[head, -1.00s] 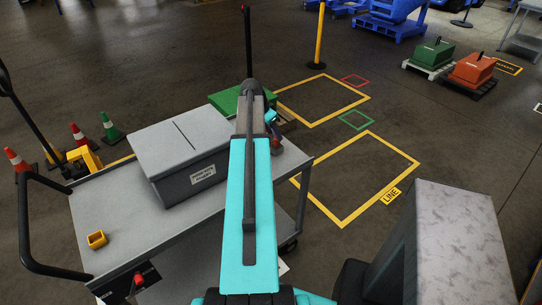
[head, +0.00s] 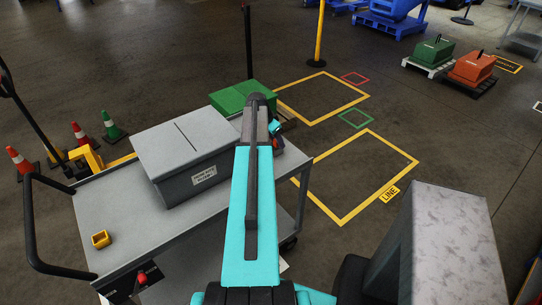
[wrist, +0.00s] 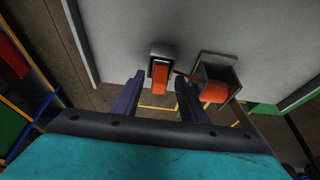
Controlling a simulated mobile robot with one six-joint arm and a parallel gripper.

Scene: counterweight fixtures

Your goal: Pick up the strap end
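The strap end (wrist: 160,76) is a short orange tab at a dark metal fitting (wrist: 162,51) on a pale grey surface in the wrist view. My gripper (wrist: 157,84) is open, with one dark finger on each side of the tab in the picture. Whether the fingertips reach as far as the tab is hard to tell. No contact shows. To the right, an orange roll (wrist: 214,92) sits in a metal bracket (wrist: 225,71). In the head view my own arm hides the fingers and the strap.
Cones (head: 81,137) stand at left. Yellow-outlined floor areas (head: 345,222) at right are empty. A pale block (head: 445,235) is at front right.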

